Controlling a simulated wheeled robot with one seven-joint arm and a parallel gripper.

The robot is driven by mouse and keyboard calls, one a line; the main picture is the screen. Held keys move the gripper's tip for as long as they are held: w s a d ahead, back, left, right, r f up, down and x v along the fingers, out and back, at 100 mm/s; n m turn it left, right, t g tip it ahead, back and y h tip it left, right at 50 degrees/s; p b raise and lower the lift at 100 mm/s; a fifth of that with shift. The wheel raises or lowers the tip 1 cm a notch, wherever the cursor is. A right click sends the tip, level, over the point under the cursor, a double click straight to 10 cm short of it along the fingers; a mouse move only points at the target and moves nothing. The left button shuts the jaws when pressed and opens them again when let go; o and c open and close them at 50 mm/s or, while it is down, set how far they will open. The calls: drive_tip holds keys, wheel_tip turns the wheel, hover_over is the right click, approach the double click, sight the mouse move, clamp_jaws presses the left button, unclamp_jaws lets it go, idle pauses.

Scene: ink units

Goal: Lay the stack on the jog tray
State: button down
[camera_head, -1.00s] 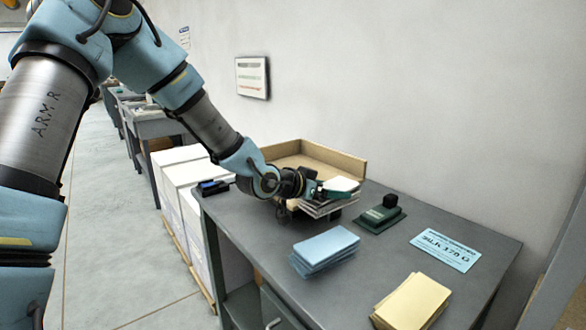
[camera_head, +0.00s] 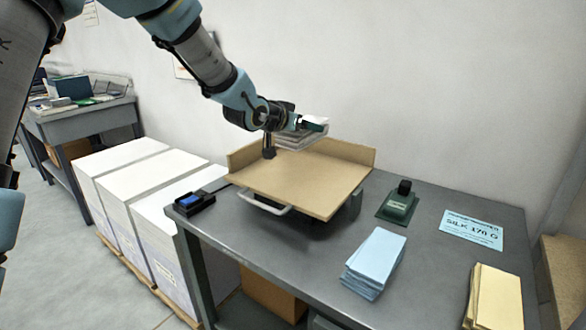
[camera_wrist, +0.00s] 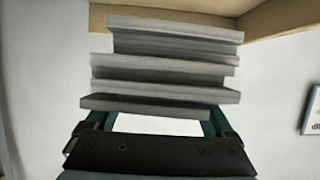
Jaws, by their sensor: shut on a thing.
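My gripper (camera_head: 312,124) is shut on a stack of white paper (camera_head: 298,138) and holds it in the air above the back of the jog tray (camera_head: 300,183). In the wrist view the stack (camera_wrist: 165,68) fills the middle, its layers unevenly offset. The green fingers lie on both sides of it. The jog tray is a tan board with raised walls at the back and left side and a pale handle at the front. Its bare surface shows no paper. A tan tray wall (camera_wrist: 285,15) shows at the top of the wrist view.
On the grey table a blue paper stack (camera_head: 374,262), a yellow stack (camera_head: 494,300), a green stamp-like device (camera_head: 398,203) and a blue label sheet (camera_head: 472,230) lie right of the tray. A small black device (camera_head: 194,203) sits at the left edge. White paper piles (camera_head: 140,185) stand left of the table.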

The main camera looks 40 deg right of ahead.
drive_tip(key=shift+w+f, duration=0.1)
drive_tip(key=shift+f, duration=0.2)
wheel_tip(320, 180, down, 9)
drive_tip(key=shift+p, duration=0.95)
drive_tip(key=shift+f, duration=0.1)
drive_tip(key=shift+f, duration=0.15)
unclamp_jaws()
